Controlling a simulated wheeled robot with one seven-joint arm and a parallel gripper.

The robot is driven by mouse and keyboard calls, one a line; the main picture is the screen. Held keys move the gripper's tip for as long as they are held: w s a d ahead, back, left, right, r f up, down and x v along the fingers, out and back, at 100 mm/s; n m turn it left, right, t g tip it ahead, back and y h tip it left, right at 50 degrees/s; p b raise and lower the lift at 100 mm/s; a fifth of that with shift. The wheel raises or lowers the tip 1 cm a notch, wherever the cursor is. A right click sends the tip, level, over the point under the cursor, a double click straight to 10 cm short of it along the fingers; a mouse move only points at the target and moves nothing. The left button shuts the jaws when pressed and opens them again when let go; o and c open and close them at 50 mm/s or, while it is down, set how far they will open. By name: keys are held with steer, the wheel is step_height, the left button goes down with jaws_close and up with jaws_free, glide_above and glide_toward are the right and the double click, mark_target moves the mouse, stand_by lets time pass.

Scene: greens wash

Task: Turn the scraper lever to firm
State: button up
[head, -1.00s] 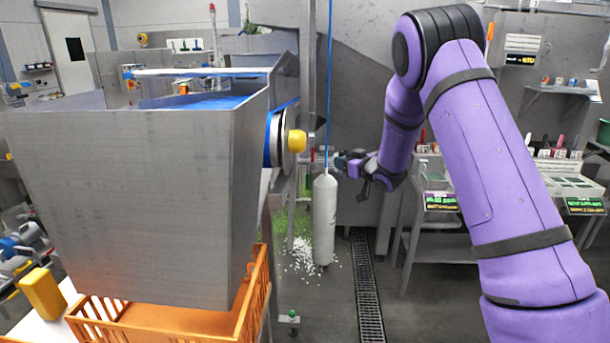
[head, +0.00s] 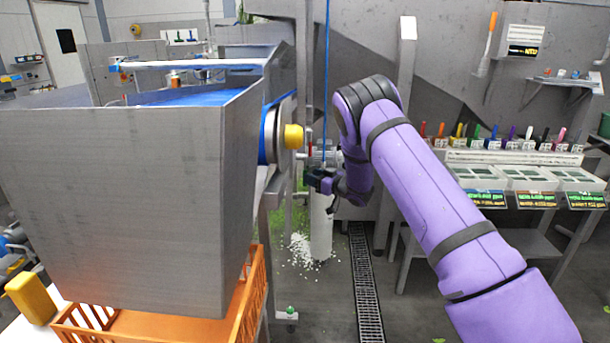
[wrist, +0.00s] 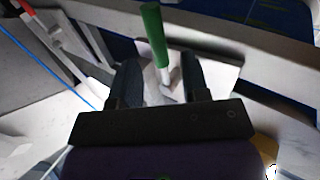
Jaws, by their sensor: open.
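A lever with a green grip and a pale metal shaft (wrist: 153,35) stands up in the wrist view; I take it to be the scraper lever. Its foot is at a light plate (wrist: 215,75). My gripper (wrist: 160,78) is open, with one dark finger on each side of the lever's lower shaft. I cannot tell whether either finger touches it. In the head view my gripper (head: 314,178) is just right of the conveyor's end, below the yellow roller cap (head: 293,137). The lever is not clear there, and no setting mark is readable.
A large steel hopper (head: 120,200) and an orange crate (head: 250,300) fill the left. A bench with trays (head: 525,178) stands right.

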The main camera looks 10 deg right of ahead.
steer(key=shift+x, duration=2)
jaws_close()
